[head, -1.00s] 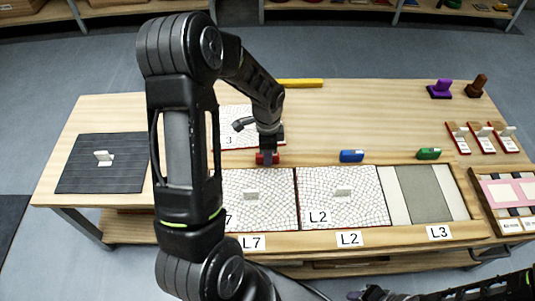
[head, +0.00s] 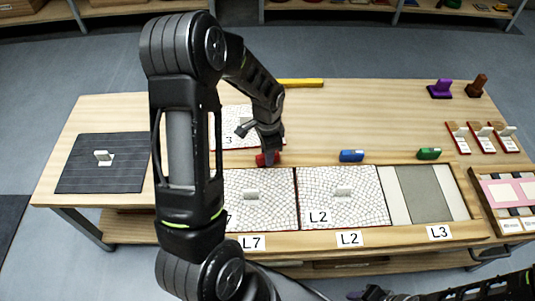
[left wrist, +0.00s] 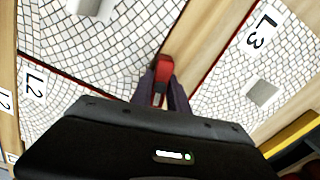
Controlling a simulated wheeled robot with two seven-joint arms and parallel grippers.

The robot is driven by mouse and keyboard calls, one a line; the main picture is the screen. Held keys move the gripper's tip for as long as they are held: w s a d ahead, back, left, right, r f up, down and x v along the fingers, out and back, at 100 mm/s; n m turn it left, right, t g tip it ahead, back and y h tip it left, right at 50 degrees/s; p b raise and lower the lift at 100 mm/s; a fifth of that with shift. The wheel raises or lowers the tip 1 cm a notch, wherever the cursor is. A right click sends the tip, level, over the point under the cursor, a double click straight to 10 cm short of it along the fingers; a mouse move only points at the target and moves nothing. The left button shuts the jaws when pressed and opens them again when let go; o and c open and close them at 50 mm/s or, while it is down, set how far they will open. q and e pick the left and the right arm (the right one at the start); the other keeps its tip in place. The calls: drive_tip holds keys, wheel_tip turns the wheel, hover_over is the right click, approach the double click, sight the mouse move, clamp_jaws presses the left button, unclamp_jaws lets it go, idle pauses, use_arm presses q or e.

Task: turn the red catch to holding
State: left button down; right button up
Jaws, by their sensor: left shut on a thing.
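The red catch (head: 262,159) sits at the top edge of the frame (head: 300,241), above the slot labelled L7. It also shows in the left wrist view (left wrist: 164,68), between the fingers. My left gripper (head: 268,153) points down and is shut on the catch. In the left wrist view the left gripper (left wrist: 165,92) has its dark fingers on both sides of the red body. The catch stands slightly askew to the frame edge. A white mosaic panel (head: 272,213) with a pale handle lies in the L7 slot, partly hidden by my arm. My right gripper (head: 372,294) is at the bottom edge, its jaws unclear.
A blue catch (head: 351,156) and green catch (head: 428,153) line the same edge. An L2 panel (head: 365,210) fills the middle slot; the L3 slot (head: 425,195) holds no panel. A loose panel (head: 236,113) lies behind the red catch. A dark mat (head: 80,178) lies left.

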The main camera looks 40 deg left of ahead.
use_arm(q)
drive_tip(key=n, duration=0.3)
drive_tip(key=shift+n, duration=0.3)
drive_tip(key=n, duration=0.3)
drive_tip(key=shift+n+p, duration=0.3)
drive_tip(key=n, duration=0.3)
drive_tip(key=shift+r+n+p, duration=0.1)
drive_tip(key=shift+n+p, duration=0.8)
drive_tip(key=shift+n, duration=1.2)
drive_tip(key=c, duration=1.3)
unclamp_jaws()
